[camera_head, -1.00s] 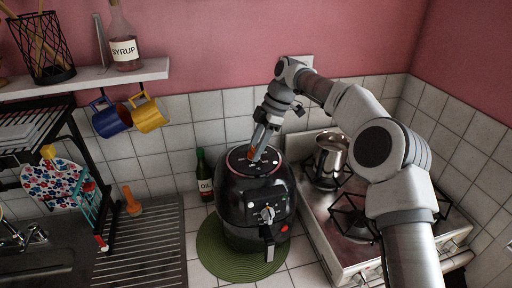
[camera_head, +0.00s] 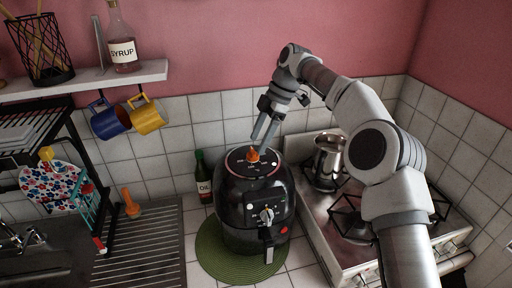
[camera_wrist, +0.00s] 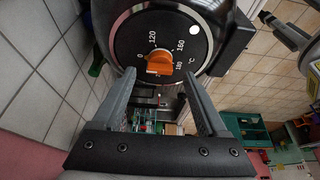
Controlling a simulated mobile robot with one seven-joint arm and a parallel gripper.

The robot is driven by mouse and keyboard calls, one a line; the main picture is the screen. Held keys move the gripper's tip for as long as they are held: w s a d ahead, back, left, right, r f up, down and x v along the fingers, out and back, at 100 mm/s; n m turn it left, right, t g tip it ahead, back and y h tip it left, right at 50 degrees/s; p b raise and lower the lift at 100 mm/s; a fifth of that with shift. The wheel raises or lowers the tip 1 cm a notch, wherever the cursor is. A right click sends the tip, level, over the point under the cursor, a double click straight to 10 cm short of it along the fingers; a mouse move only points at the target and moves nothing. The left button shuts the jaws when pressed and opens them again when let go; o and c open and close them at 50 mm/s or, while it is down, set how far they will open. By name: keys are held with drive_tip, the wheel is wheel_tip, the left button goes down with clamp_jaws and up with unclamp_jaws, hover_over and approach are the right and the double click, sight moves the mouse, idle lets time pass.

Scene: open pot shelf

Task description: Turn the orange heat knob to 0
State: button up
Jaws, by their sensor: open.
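The orange heat knob (camera_head: 252,155) sits on the top of a black air fryer (camera_head: 236,190). In the wrist view the knob (camera_wrist: 160,63) stands at the centre of a dark dial (camera_wrist: 135,42) marked 0, 120, 160 and 180 °C. A raised bar crosses the knob at a slant; I cannot tell which end is the pointer. My gripper (camera_head: 264,145) is open and empty just above the knob, apart from it. In the wrist view the two fingers (camera_wrist: 160,80) lie to either side below the knob.
The air fryer stands on a green round mat (camera_head: 212,252). A stove (camera_head: 345,250) with a metal pot (camera_head: 328,160) is at its right. An oil bottle (camera_head: 203,178) stands behind left. Mugs (camera_head: 147,116) hang under a shelf (camera_head: 85,78) at upper left.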

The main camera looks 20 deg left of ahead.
drive_tip(key=v, duration=0.3)
drive_tip(key=shift+r, duration=0.1)
drive_tip(key=shift+d+r, duration=0.1)
drive_tip(key=shift+r, duration=0.15)
idle(0.3)
drive_tip(key=s+d+r+m+t+h+b, duration=0.1)
drive_tip(key=s+d+r+m+t, duration=0.2)
drive_tip(key=d, duration=0.5)
drive_tip(key=s+d+r+m+t+h+b, duration=0.1)
drive_tip(key=s+d+r+m+b, duration=0.2)
drive_tip(key=d+m, duration=0.35)
drive_tip(key=s+d+r+m+t+h, duration=0.1)
drive_tip(key=s+d+r+m+t, duration=0.1)
drive_tip(key=s+d+m, duration=0.45)
drive_tip(key=s+d+f+m+t+b, duration=0.1)
drive_tip(key=s+d+f+m, duration=0.4)
drive_tip(key=d, duration=0.4)
drive_tip(key=s+d+f+m+t+b, duration=0.1)
drive_tip(key=s+d+f+m+b, duration=0.1)
drive_tip(key=s+d+f+m, duration=0.3)
drive_tip(key=s+d+f, duration=0.1)
drive_tip(key=s+d, duration=0.3)
drive_tip(key=s, duration=0.1)
drive_tip(key=shift+s+d+f+t, duration=0.3)
drive_tip(key=shift+s+d+f, duration=0.05)
drive_tip(key=shift+d+f, duration=0.05)
